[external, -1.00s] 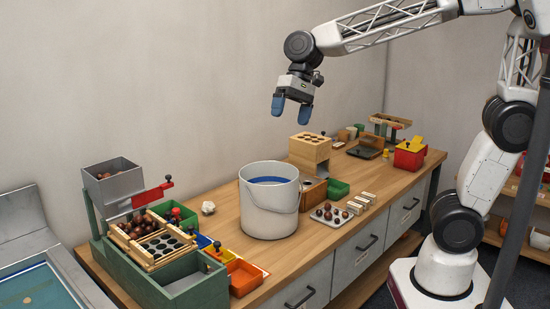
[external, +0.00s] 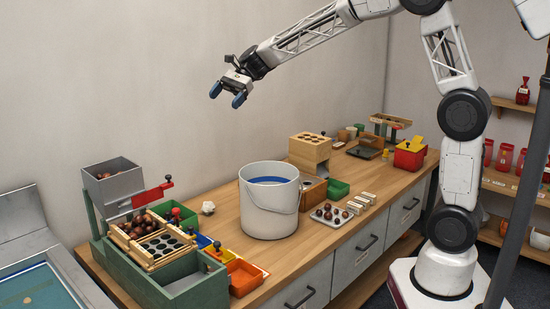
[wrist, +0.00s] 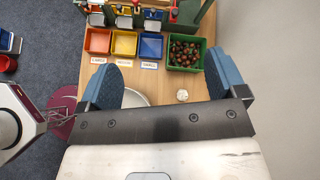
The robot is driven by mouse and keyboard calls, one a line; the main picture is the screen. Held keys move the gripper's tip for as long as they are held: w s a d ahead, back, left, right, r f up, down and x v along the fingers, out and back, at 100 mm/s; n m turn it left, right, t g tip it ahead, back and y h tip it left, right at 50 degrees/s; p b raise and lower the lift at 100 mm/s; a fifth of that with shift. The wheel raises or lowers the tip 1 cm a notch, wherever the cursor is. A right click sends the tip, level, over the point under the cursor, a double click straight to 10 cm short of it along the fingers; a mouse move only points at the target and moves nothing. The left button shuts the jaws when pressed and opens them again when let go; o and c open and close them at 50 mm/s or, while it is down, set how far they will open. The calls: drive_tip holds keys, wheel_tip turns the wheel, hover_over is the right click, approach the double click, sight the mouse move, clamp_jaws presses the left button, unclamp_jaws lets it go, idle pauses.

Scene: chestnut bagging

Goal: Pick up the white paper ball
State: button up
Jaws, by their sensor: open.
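The white paper ball (external: 208,207) lies on the wooden bench against the wall, between the coloured bins and the white bucket (external: 268,205). In the wrist view the paper ball (wrist: 182,95) shows between my fingers, nearer the right one, just beyond the dark gripper body. My gripper (external: 228,95) is open and empty, high above the bench, with its blue fingers pointing down. In the wrist view, part of the bucket's rim (wrist: 134,97) shows beside the left finger.
A green sorting stand (external: 185,285) with a chestnut tray stands left of the ball. Orange (wrist: 97,41), yellow and blue bins and a green bin of chestnuts (wrist: 185,53) are close to the ball. The wall is just behind it. Bare bench surrounds the ball.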

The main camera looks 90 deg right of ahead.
drive_tip(key=w+d+f+m+t, duration=0.2)
drive_tip(key=d+m, duration=0.1)
drive_tip(key=d, duration=0.5)
drive_tip(key=w+d+f+m+t, duration=0.1)
drive_tip(key=d+m, duration=0.1)
drive_tip(key=d, duration=0.5)
approach(210, 202)
drive_tip(key=shift+w+a+f, duration=0.75)
drive_tip(key=shift+w+f, duration=0.05)
drive_tip(key=shift+f, duration=0.1)
drive_tip(key=shift+x, duration=1.3)
drive_tip(key=shift+x, duration=2.6)
drive_tip(key=shift+d, duration=0.15)
